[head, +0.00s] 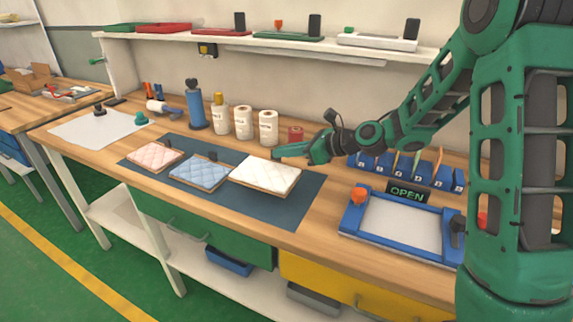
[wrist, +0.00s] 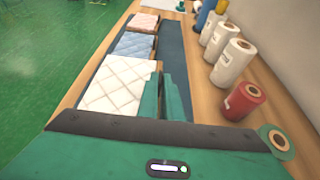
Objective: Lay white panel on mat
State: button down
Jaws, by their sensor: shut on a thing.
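The white quilted panel (head: 266,174) is at the right end of a row of panels over the dark blue-grey mat (head: 297,205). It also shows in the wrist view (wrist: 115,85). My gripper (head: 283,153) is at the panel's back edge, with its green fingers (wrist: 165,88) shut on the panel. The gripped part is hidden between the fingers. The panel looks level and at or just above the mat; I cannot tell whether it touches. A pink panel (head: 154,157) and a blue panel (head: 200,172) lie on the mat to its left.
White rolls (head: 243,122) and a red roll (head: 295,135) stand behind the mat. A blue-framed tray (head: 400,225) with an OPEN sign (head: 407,195) is at the right. Blue bins (head: 400,168) stand behind it. A white sheet (head: 95,129) lies at the left.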

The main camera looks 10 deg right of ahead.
aim_at(289, 164)
jog(key=shift+w+d+f, duration=0.55)
jog(key=shift+d+f, duration=0.1)
jog(key=shift+d, duration=0.2)
jog(key=shift+f, duration=1.95)
jog(key=c, duration=1.9)
grip_release()
jog(key=shift+f, duration=0.1)
jog(key=shift+c, duration=0.2)
jog(key=v, duration=1.2)
jog(key=shift+s, duration=0.2)
